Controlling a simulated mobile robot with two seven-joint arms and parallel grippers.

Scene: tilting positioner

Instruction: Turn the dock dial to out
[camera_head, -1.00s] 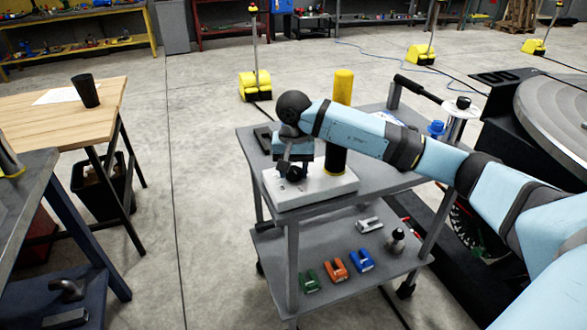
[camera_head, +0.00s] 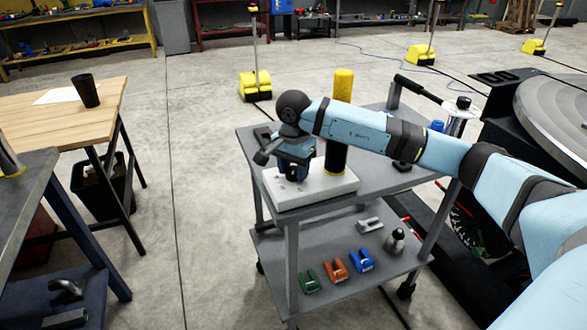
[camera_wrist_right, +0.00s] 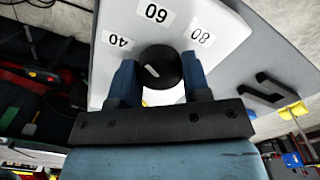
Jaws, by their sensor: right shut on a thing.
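The dial is a round black knob (camera_wrist_right: 161,68) with a short white mark, on a white panel (camera_wrist_right: 112,75). The numbers 40, 60 and 80 show around it in the right wrist view; no word "out" is visible. My right gripper (camera_head: 292,174) points down at the white box (camera_head: 318,192) on the grey cart. In the right wrist view its two blue fingers (camera_wrist_right: 160,82) are shut on the knob from both sides. The knob is mostly hidden by the gripper in the head view. My left gripper is not in view.
A large round turntable (camera_head: 560,110) is at the right. A wooden table (camera_head: 50,115) stands left.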

